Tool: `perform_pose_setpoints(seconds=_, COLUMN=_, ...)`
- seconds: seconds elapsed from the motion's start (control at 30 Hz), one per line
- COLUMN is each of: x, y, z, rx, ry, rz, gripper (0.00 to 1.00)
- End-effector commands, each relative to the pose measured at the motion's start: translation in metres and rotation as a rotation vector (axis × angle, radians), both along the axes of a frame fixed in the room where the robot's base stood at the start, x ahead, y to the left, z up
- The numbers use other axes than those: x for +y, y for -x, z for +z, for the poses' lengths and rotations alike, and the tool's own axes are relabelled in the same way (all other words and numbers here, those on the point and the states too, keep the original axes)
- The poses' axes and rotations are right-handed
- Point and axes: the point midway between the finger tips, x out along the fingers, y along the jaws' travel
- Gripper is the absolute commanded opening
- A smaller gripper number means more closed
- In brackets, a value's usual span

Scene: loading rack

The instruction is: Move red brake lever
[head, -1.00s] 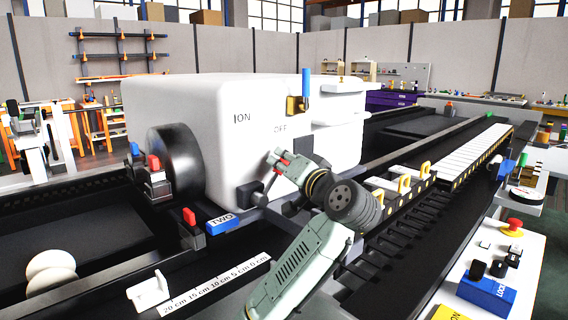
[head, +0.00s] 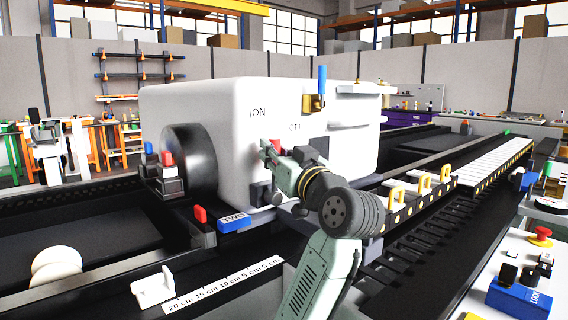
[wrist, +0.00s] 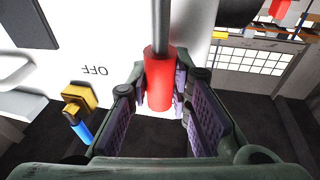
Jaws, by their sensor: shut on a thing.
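The red brake lever shows in the wrist view as a red cylindrical grip (wrist: 159,82) on a grey rod (wrist: 160,25). My gripper (wrist: 160,96) is shut on the red grip, with one purple pad on each side of it. In the head view, my gripper (head: 272,162) is in front of the white machine housing (head: 235,130), below its OFF lettering. A bit of the red grip (head: 276,146) shows there beside the fingers. The rest of the lever is hidden by my gripper and arm in that view.
A blue-handled lever (head: 322,80) in a brass mount is on the housing, right of my gripper.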

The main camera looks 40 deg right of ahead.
Motion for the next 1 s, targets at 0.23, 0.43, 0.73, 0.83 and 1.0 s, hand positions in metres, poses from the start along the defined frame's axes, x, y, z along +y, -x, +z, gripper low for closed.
perform_pose_setpoints(seconds=0.23, x=0.015, y=0.002, z=-0.003, rx=-0.012, ry=0.144, rz=0.001, gripper=0.00)
perform_pose_setpoints(seconds=0.43, x=0.021, y=0.002, z=-0.003, rx=-0.016, ry=0.208, rz=0.001, gripper=0.00)
perform_pose_setpoints(seconds=0.73, x=0.023, y=0.002, z=-0.002, rx=-0.018, ry=0.231, rz=0.002, gripper=0.00)
perform_pose_setpoints(seconds=0.83, x=0.023, y=0.002, z=-0.002, rx=-0.018, ry=0.231, rz=0.002, gripper=0.00)
perform_pose_setpoints(seconds=1.0, x=0.023, y=0.002, z=-0.002, rx=-0.017, ry=0.230, rz=0.001, gripper=0.20)
